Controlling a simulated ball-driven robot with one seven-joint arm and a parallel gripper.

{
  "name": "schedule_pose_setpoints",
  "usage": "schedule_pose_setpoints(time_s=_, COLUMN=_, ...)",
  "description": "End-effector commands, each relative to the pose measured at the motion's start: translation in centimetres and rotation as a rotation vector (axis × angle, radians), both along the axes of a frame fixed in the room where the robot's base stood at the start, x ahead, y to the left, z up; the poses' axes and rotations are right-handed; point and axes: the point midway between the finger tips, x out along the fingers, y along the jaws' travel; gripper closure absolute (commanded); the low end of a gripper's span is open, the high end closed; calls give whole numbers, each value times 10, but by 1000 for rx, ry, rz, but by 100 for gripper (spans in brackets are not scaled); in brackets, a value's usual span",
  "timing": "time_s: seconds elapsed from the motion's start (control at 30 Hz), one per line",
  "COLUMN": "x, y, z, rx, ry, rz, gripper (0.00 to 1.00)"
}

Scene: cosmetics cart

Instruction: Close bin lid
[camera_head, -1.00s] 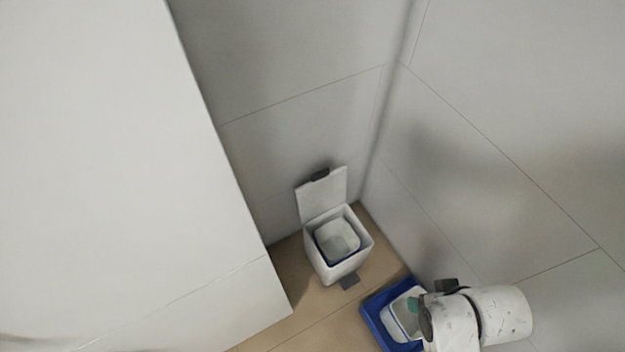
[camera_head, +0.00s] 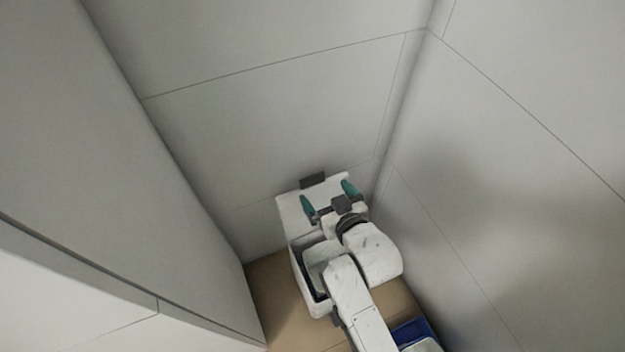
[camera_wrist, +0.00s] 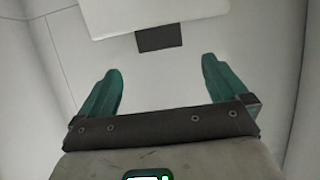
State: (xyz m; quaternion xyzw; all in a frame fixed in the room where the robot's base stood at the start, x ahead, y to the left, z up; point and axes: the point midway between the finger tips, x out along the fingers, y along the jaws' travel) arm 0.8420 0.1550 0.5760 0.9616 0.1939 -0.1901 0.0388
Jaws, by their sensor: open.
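The white bin (camera_head: 309,272) stands on the floor in the corner, with its lid (camera_head: 292,208) raised. The lid has a dark tab (camera_head: 313,180) at its top edge. My gripper (camera_head: 329,194) is open and empty, its green fingers spread in front of the raised lid in the head view. My arm hides much of the bin and part of the lid. In the wrist view, the lid (camera_wrist: 150,14) and its dark tab (camera_wrist: 161,39) lie beyond my open fingers (camera_wrist: 160,84). I cannot tell whether a finger touches the lid.
Grey walls meet closely behind and to the right of the bin. A large pale cabinet side (camera_head: 90,190) stands at left. A blue tray (camera_head: 412,330) lies on the floor at lower right, partly hidden by my arm.

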Motion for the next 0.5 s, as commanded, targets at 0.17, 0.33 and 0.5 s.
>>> schedule_pose_setpoints(time_s=0.17, x=28, y=11, z=-14, rx=0, ry=0, rz=0, gripper=0)
schedule_pose_setpoints(time_s=0.33, x=53, y=22, z=-26, rx=-1, ry=-1, rz=-1, gripper=0)
schedule_pose_setpoints(time_s=0.5, x=72, y=30, z=-34, rx=0, ry=1, rz=0, gripper=0)
